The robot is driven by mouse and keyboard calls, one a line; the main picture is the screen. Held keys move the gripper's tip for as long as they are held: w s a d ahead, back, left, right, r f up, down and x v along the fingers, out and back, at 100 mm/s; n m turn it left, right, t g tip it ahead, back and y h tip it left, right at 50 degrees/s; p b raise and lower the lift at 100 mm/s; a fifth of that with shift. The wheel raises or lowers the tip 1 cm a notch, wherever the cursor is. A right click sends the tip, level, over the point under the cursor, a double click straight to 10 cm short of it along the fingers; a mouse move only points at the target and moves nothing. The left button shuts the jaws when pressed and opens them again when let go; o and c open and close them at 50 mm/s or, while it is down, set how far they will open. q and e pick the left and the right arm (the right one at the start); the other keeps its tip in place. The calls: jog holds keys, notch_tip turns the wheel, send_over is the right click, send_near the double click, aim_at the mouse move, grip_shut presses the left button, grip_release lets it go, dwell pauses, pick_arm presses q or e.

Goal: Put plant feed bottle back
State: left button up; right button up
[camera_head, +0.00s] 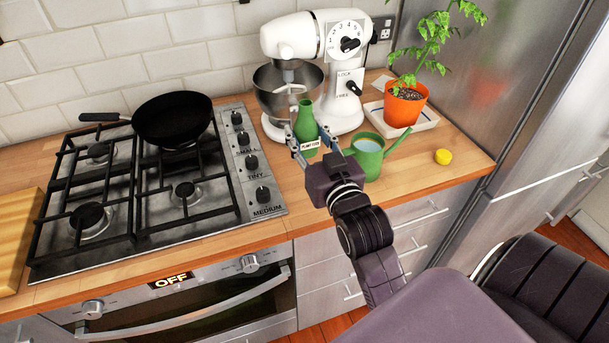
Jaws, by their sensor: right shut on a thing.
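The green plant feed bottle (306,124) with a white label stands upright at the counter, between the stove and the green watering can. My right gripper (314,147) is shut on the bottle, with a finger on either side of it. Whether the bottle's base touches the counter is hidden by the gripper. The green watering can (368,160), holding water, stands just right of the gripper. The potted plant (404,106) in an orange pot sits on a light tray (423,121) at the back right. My left gripper is not in view.
A white stand mixer (333,80) with a steel bowl stands close behind the bottle. The gas stove (160,178) with a black pan (172,120) is on the left.

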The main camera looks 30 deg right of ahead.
notch_tip(320, 180, down, 12)
jog(key=shift+r, duration=0.1)
dwell(0.5)
jog(key=shift+b, duration=0.3)
jog(key=o, duration=1.4)
jog(key=shift+f, duration=0.2)
